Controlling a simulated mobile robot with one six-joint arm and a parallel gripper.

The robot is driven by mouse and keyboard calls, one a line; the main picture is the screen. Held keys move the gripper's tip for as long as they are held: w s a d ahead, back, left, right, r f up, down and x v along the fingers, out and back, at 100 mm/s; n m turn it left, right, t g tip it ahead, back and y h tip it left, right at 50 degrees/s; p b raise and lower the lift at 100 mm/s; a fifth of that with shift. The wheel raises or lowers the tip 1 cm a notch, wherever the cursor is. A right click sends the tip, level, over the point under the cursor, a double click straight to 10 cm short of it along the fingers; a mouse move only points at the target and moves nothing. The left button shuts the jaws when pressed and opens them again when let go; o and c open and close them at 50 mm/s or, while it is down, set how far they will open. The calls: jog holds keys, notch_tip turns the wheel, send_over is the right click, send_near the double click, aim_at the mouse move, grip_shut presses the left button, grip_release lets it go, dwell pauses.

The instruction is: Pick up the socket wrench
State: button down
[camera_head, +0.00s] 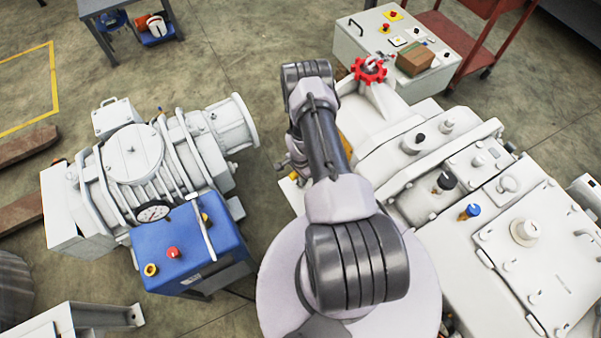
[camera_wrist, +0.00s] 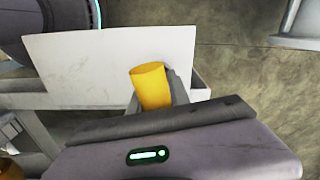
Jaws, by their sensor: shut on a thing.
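In the wrist view, my gripper (camera_wrist: 160,92) is shut on a yellow, round-ended piece (camera_wrist: 151,86). I take this to be the handle of the socket wrench; the rest of the tool is hidden behind the gripper. A grey finger shows just right of the yellow piece. In the head view, my arm points away between the two machines, and its wrist hides most of the gripper. A small patch of yellow (camera_head: 293,176) shows beside the wrist there.
A white flat panel (camera_wrist: 95,62) lies behind the gripper in the wrist view. In the head view, a white pump (camera_head: 133,150) and a blue box (camera_head: 175,240) stand left, a large white machine (camera_head: 560,270) right, with a red handwheel (camera_head: 368,70). Open floor (camera_head: 225,60) lies beyond.

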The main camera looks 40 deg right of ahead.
dwell(0.4)
notch_tip(320, 180, up, 10)
jog(key=p, duration=0.3)
jog(key=shift+p, duration=0.35)
